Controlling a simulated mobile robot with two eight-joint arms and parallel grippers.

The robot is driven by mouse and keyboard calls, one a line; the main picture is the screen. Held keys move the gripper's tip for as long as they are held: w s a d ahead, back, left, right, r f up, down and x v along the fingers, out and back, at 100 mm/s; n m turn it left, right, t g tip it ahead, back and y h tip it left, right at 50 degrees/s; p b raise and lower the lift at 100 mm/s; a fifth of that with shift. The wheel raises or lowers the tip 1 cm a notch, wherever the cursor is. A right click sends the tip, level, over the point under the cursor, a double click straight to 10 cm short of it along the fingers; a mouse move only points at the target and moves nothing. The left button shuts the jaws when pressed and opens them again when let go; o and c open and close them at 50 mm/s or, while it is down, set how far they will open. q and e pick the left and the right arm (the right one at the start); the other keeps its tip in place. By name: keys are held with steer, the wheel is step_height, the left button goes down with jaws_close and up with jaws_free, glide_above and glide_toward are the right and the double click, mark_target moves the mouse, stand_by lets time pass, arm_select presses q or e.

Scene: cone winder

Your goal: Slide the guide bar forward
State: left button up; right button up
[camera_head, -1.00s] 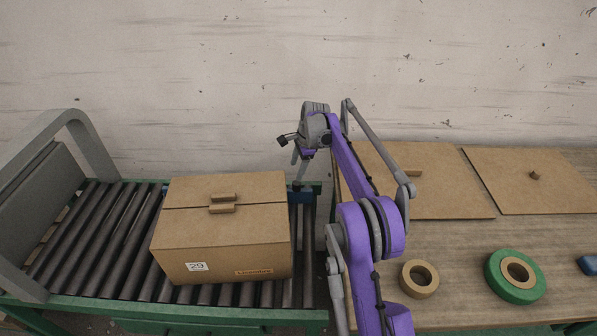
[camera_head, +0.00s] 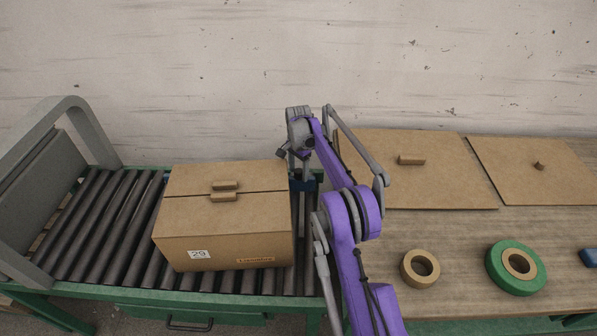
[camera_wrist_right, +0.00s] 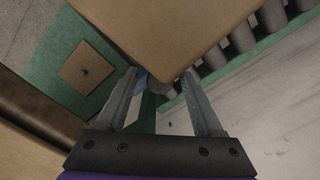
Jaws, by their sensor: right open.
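The blue guide bar (camera_head: 303,186) shows only as a short piece at the back right of the roller conveyor, beside the box's far right corner; the box hides any part behind it. My right gripper (camera_head: 303,176) points down right at that blue piece. In the right wrist view a bit of blue (camera_wrist_right: 141,81) shows near the left finger of my open right gripper (camera_wrist_right: 160,76). Whether a finger touches it I cannot tell. The taped carton (camera_head: 225,215) stands on the rollers just left of the gripper. My left gripper is out of view.
A grey arch frame (camera_head: 85,130) stands at the conveyor's left end. At right a wooden table (camera_head: 450,265) holds two cardboard sheets (camera_head: 430,185), a brown tape roll (camera_head: 420,268), a green roll (camera_head: 497,270) and a blue object (camera_head: 589,258). Bare rollers (camera_head: 100,225) lie left of the carton.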

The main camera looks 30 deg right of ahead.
steer(key=shift+f, duration=0.2)
jaws_close()
stand_by(0.3)
stand_by(1.1)
